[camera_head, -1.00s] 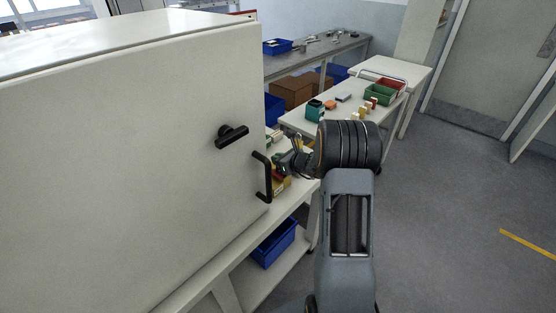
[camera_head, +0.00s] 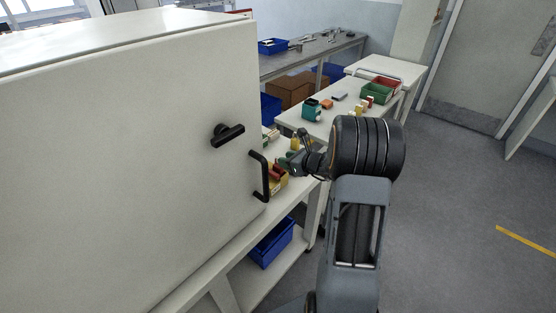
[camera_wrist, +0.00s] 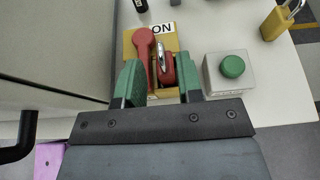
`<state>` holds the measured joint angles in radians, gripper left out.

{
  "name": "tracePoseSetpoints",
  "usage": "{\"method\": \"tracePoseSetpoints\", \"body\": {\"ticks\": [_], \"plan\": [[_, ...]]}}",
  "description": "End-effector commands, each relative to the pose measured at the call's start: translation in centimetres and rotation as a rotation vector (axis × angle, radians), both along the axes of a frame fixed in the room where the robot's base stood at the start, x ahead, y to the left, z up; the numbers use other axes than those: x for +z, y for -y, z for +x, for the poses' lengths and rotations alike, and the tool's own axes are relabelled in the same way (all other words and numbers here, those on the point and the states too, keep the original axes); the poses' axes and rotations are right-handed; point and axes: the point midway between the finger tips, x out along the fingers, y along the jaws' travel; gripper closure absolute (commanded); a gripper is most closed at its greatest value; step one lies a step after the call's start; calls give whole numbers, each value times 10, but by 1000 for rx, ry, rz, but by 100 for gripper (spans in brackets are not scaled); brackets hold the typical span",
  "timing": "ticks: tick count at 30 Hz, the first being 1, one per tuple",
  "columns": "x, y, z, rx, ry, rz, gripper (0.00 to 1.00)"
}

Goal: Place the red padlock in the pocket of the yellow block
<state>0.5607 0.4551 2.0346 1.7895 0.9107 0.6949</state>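The yellow block (camera_wrist: 129,46) lies ahead of my gripper in the wrist view, with a white ON label and a red lever on top. The red padlock (camera_wrist: 168,77) is at the block, right of the lever, its metal shackle facing the camera. How deep it sits in a pocket is hidden.
A white cabinet (camera_head: 120,150) with black handles stands close on the left. A grey box with a green button (camera_wrist: 232,66) is right of the block; a yellow padlock (camera_wrist: 276,24) lies farther right. Blue bins (camera_head: 271,243) are below the table.

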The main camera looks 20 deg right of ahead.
Motion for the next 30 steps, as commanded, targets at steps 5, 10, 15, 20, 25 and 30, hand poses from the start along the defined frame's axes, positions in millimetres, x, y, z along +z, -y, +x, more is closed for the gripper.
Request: {"method": "tracePoseSetpoints", "body": {"ticks": [5,10,15,20,25,30], "plan": [[12,12,-26,-2,2,-1,66],[19,19,-41,-2,1,0,66],[22,21,-48,1,0,0,66],[22,22,-48,1,0,0,66],[22,22,-48,1,0,0,66],[22,22,-48,1,0,0,66]]}}
